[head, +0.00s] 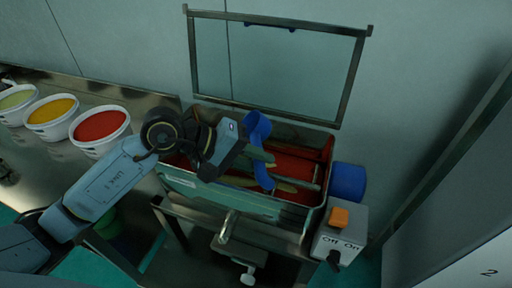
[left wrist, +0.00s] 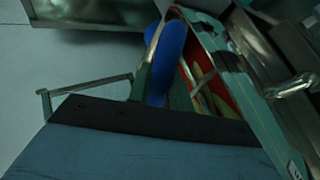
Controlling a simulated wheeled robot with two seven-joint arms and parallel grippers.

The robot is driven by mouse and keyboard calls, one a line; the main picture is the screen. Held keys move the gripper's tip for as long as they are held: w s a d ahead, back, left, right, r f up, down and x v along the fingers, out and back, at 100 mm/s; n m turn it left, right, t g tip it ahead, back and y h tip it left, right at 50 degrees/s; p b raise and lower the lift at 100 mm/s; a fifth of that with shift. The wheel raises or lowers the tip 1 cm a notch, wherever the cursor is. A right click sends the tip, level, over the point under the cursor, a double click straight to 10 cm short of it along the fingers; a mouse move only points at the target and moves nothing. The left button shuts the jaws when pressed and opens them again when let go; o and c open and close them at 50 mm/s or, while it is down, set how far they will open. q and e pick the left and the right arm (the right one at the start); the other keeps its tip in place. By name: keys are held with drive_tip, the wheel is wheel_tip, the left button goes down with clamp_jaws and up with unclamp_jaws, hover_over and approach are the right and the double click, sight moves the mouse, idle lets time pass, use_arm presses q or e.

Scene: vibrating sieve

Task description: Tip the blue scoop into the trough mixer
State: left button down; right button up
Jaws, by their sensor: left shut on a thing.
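The blue scoop (head: 258,130) is over the trough mixer (head: 325,150), tilted steeply, with its long part pointing down into the trough. My left gripper (head: 246,146) is shut on the scoop above the trough's left half. The scoop also shows in the left wrist view (left wrist: 167,62), partly hidden by the gripper's body. The trough holds red material with some yellow-green streaks around its mixing bars. Whether anything is left in the scoop cannot be seen. My right gripper is not in view.
The mixer's framed clear lid (head: 280,20) stands raised behind the trough. A control box (head: 340,232) with an orange switch and a blue motor (head: 348,182) sit at the right. White tubs of red (head: 100,130), yellow (head: 52,115) and green (head: 16,102) material stand on the left bench.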

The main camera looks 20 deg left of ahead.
use_arm(q)
drive_tip(key=shift+w+d+r+g+y+p, duration=0.1)
drive_tip(key=shift+r+g+y+p, duration=0.25)
drive_tip(key=shift+y+p, duration=1.05)
drive_tip(key=shift+r+g+y+p, duration=0.2)
drive_tip(key=shift+g+y+p, duration=0.35)
drive_tip(key=shift+p, duration=1.6)
drive_tip(key=shift+w+d+r+g+y+p, duration=0.1)
drive_tip(key=shift+r+g+y+p, duration=0.25)
drive_tip(key=shift+y+p, duration=1.05)
drive_tip(key=shift+f+g+y+p, duration=0.2)
drive_tip(key=shift+g+y+p, duration=0.5)
drive_tip(key=shift+p, duration=0.45)
drive_tip(key=shift+s, duration=0.1)
drive_tip(key=shift+f, duration=0.1)
